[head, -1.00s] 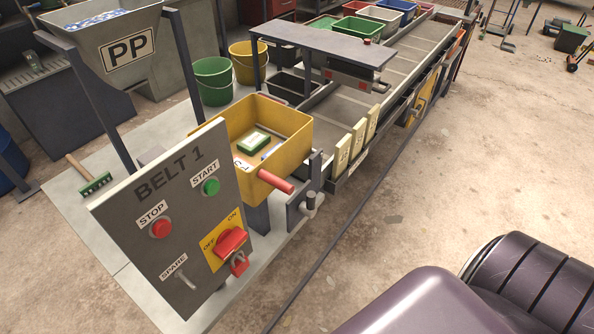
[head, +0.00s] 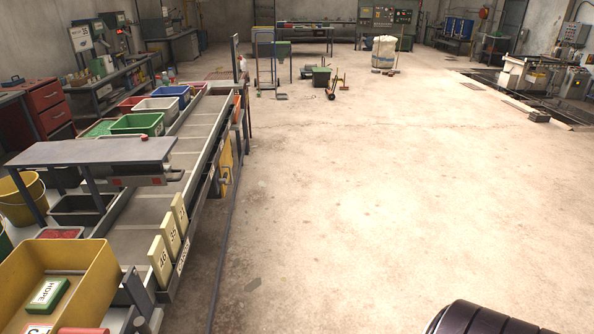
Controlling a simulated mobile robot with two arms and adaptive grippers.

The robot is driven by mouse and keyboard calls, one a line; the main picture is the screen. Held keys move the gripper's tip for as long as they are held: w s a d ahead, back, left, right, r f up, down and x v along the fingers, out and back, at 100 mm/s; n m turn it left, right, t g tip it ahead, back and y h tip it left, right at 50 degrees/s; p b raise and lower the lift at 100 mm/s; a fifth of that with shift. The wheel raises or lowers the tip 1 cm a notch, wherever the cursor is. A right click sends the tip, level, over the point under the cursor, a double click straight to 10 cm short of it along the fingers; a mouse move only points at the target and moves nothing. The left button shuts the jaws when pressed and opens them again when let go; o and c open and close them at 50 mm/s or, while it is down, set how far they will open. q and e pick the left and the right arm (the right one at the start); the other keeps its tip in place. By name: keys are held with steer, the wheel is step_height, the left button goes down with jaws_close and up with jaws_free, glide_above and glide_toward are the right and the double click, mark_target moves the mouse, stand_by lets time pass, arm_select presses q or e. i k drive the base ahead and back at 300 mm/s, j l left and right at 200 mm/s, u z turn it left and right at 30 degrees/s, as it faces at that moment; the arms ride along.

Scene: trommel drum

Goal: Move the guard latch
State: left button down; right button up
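I cannot make out a guard latch or the trommel drum in the head view. Neither of my grippers is in view. Only a dark ribbed piece, probably part of my own body, shows at the bottom right edge.
A conveyor belt (head: 152,208) runs away along the left, with numbered cream tags (head: 159,261) on its side. A yellow bin (head: 88,291) holding a green box (head: 47,294) is at the near left. Coloured crates (head: 137,123) stand beside the belt. Open concrete floor (head: 370,220) fills the middle and right.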

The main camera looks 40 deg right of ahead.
mark_target(221, 181)
steer(key=z, duration=0.95)
steer(key=i+l, duration=0.4)
steer(key=i+l+z, duration=0.1)
steer(key=i+l, duration=0.25)
steer(key=i, duration=0.2)
steer(key=i+l, duration=0.35)
steer(key=i, duration=0.15)
steer(key=l+z, duration=0.05)
